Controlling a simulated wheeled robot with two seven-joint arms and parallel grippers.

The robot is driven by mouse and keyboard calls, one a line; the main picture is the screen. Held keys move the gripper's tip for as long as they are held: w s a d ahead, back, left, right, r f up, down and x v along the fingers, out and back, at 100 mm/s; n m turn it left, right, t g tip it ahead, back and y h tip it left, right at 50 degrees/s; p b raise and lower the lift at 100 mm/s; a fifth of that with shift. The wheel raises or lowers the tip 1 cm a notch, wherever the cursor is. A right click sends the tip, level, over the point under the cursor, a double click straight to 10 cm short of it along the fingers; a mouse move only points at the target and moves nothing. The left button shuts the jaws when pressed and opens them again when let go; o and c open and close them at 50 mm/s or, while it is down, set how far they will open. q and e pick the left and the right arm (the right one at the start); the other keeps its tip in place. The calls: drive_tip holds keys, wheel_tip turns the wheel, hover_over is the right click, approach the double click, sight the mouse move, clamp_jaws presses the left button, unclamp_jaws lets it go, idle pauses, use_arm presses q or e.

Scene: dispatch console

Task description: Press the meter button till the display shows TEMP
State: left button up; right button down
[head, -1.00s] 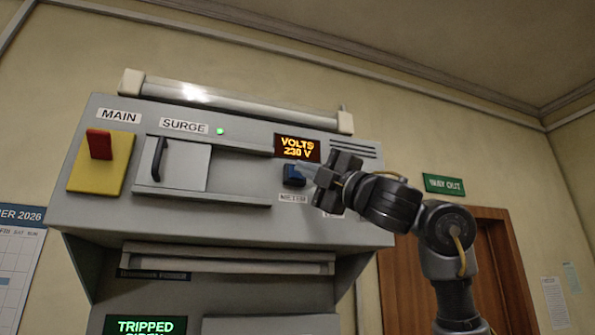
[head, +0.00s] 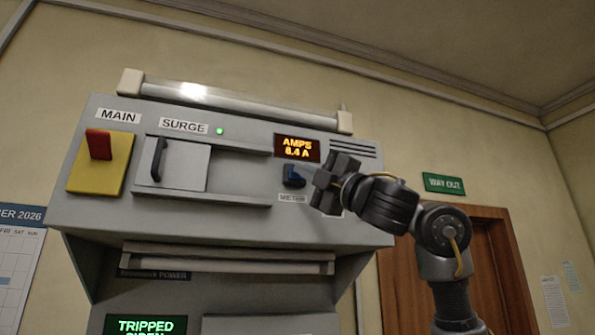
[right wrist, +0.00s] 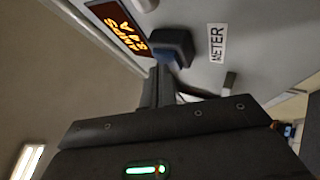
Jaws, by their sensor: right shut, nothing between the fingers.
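The meter display (head: 297,148) is a dark panel with orange text reading AMPS 8.4 A; it also shows in the right wrist view (right wrist: 121,27), tilted. The blue meter button (head: 291,176) sits just below it, above the METER label (head: 292,198). In the right wrist view the button (right wrist: 172,46) is just beyond my fingertips. My right gripper (head: 308,178) is shut and empty, pointing left at the button from its right side. I cannot tell whether the fingertips touch it. My left gripper is not in view.
The grey console has a red MAIN lever (head: 99,144) on a yellow plate and a SURGE sliding cover (head: 180,165) with a black handle. A green light (head: 220,131) is lit. A lower screen (head: 145,326) reads TRIPPED. A light bar runs along the top.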

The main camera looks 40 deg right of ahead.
idle(0.6)
drive_tip(key=shift+s+a+b, duration=0.2)
drive_tip(key=shift+s+b, duration=0.15)
drive_tip(key=shift+s, duration=0.25)
drive_tip(key=s, duration=0.1)
drive_tip(key=s+a+b, duration=0.1)
drive_tip(key=s, duration=0.1)
drive_tip(key=s+b, duration=0.1)
drive_tip(key=shift+s+a, duration=0.3)
drive_tip(key=shift+s, duration=0.05)
idle(0.6)
